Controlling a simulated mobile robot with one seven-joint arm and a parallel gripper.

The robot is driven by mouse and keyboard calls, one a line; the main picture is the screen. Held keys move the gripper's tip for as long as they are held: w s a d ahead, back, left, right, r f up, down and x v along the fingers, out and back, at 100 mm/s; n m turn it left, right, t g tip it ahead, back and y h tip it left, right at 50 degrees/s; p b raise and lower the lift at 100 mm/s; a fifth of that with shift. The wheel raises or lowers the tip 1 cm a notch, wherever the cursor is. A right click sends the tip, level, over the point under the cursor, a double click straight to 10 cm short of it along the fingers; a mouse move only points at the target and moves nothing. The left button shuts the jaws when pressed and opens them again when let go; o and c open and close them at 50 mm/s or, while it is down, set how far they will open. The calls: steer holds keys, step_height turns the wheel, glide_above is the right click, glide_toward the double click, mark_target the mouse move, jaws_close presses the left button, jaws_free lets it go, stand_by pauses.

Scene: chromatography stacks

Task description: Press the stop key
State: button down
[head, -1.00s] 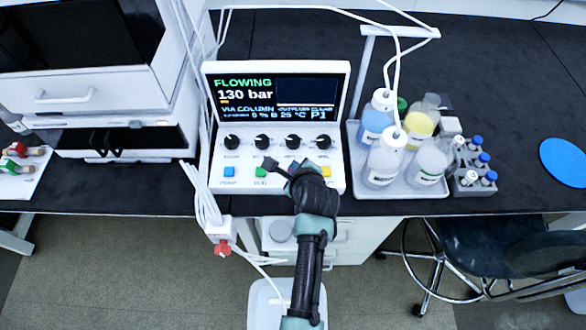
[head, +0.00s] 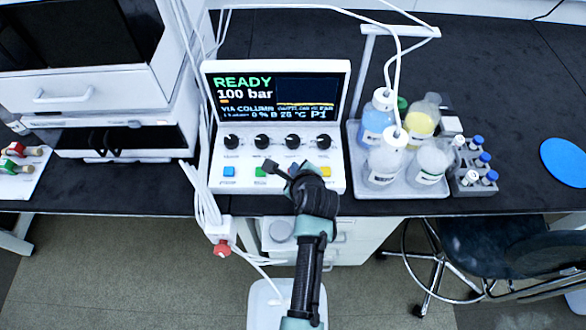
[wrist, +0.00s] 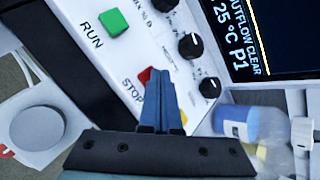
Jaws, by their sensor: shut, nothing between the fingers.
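The control unit (head: 213,150) stands on the dark bench, its screen (head: 276,97) reading READY and 100 bar. The red stop key (wrist: 146,75) shows in the wrist view above its STOP label, partly covered by my gripper. My gripper (wrist: 158,72) is shut and empty, its fingertips at the stop key's edge; I cannot tell whether they touch it. In the head view my gripper (head: 267,163) is over the key row and hides the stop key. The green RUN key (wrist: 113,22) lies to the upper left in the wrist view.
Black knobs (head: 262,142) stand in a row just behind the keys. A blue key (head: 229,172) and a yellow key (head: 326,172) flank them. A tray (head: 420,192) with bottles stands close on the right. White cables hang at the left.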

stand_by(0.4)
steer(key=shift+r+p, duration=0.85)
steer(key=shift+p, duration=0.25)
step_height(320, 180, up, 5)
steer(key=p, duration=0.5)
steer(key=shift+r, duration=0.1)
stand_by(0.3)
